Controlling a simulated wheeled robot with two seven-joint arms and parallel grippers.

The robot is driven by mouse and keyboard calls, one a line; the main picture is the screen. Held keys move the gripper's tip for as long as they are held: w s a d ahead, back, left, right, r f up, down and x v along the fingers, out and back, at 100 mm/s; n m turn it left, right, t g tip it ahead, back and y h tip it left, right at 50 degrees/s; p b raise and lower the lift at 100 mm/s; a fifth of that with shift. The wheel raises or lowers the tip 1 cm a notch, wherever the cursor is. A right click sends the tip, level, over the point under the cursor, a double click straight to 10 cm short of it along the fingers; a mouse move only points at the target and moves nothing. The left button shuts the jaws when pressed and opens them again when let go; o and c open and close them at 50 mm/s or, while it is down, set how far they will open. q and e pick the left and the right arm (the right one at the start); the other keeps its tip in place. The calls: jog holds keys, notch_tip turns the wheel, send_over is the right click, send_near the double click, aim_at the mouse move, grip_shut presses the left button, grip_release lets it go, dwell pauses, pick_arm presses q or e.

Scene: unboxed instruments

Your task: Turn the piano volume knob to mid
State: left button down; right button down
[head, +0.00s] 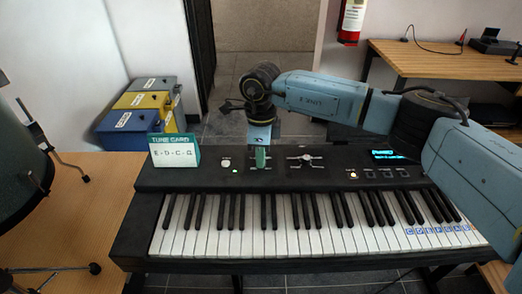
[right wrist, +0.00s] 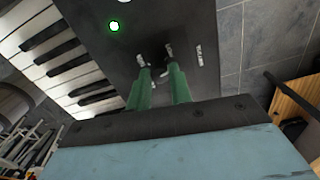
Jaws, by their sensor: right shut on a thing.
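The black piano (head: 325,180) stands across the middle of the head view, its control panel behind the keys. My right gripper (head: 261,163) reaches down from above onto the left part of that panel. Its green fingertips (right wrist: 159,72) show in the right wrist view, close to the panel and a little apart. They are shut on the volume knob, which is mostly hidden by the fingers, so its setting cannot be read. White marks show around the fingertips. My left gripper is not in view.
A tune card (head: 175,150) stands at the panel's left end. A lit display (head: 388,154) is on the right. Several crates (head: 145,100) stand behind left, a drum (head: 20,155) at the left edge. A wooden table (head: 440,58) is at the back right.

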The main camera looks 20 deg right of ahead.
jog(key=m+p, duration=0.1)
jog(key=m, duration=0.3)
jog(key=shift+r+m, duration=0.15)
jog(key=shift+m, duration=0.15)
jog(key=shift+m+p, duration=0.3)
jog(key=shift+m, duration=0.2)
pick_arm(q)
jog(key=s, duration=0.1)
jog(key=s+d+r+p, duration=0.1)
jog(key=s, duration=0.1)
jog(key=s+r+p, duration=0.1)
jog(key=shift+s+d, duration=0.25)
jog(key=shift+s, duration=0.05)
pick_arm(e)
jog(key=m, duration=0.6)
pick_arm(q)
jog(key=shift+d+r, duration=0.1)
pick_arm(e)
jog(key=shift+m, duration=0.3)
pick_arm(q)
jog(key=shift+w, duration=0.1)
pick_arm(e)
jog(key=c, duration=1.3)
grip_release()
jog(key=shift+o, duration=0.2)
